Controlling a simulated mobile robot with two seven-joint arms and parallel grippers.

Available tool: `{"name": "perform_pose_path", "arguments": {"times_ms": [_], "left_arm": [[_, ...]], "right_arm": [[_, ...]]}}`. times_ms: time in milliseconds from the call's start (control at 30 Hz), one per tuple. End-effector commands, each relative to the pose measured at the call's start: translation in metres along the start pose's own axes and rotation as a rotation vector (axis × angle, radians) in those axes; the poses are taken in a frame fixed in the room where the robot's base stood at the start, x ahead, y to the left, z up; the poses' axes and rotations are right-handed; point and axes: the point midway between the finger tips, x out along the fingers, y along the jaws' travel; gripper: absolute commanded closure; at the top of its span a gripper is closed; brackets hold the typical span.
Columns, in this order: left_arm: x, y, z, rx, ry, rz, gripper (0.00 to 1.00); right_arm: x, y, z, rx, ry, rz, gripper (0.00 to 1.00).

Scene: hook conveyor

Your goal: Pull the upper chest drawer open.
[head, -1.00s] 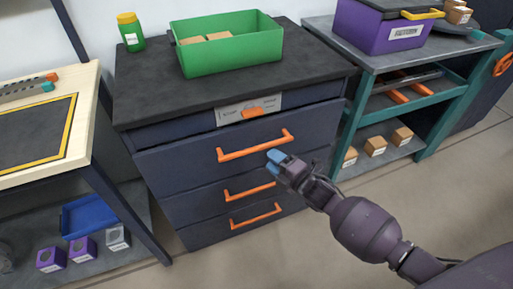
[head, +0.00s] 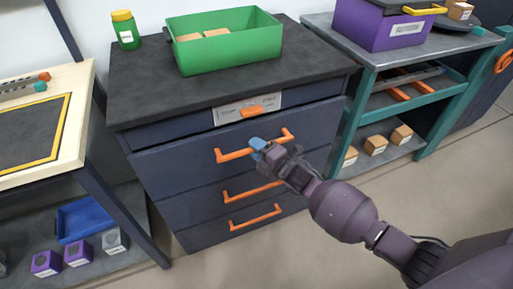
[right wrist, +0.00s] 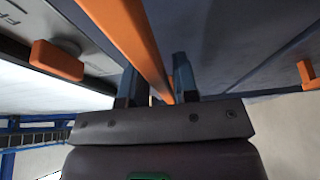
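The upper chest drawer (head: 180,161) is a dark blue front with an orange bar handle (head: 232,155). It appears closed in the head view. My right gripper (head: 262,147) is at the middle of this handle. In the right wrist view, the orange bar (right wrist: 140,45) runs between the two fingers of the gripper (right wrist: 157,83), one finger on each side. The fingers stand apart, and no firm grip on the bar shows. Part of the handle is hidden behind the gripper. My left gripper is not in view.
Lower drawers have orange handles (head: 256,215). On the chest top (head: 150,85) stand a green bin (head: 230,55) and a green jar (head: 125,32). A wooden-topped bench (head: 85,110) is at left, a teal shelf unit (head: 350,140) at right. The floor in front is clear.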

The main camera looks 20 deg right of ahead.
Motion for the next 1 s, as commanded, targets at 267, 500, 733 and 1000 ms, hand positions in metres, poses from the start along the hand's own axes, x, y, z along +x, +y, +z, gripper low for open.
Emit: {"name": "perform_pose_path", "arguments": {"times_ms": [267, 500, 733, 1000], "left_arm": [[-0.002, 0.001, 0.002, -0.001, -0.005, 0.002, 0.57], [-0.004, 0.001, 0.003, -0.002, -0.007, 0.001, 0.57], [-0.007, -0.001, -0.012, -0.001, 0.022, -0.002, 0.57], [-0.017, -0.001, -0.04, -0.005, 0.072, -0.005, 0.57]], "right_arm": [[0.0, 0.0, 0.0, 0.0, 0.0, 0.0, 1.0], [-0.002, 0.0, -0.001, 0.0, 0.0, 0.0, 1.0], [-0.022, 0.004, -0.009, -0.001, -0.001, 0.003, 1.0], [-0.08, 0.007, -0.033, 0.0, -0.001, 0.005, 1.0]]}}
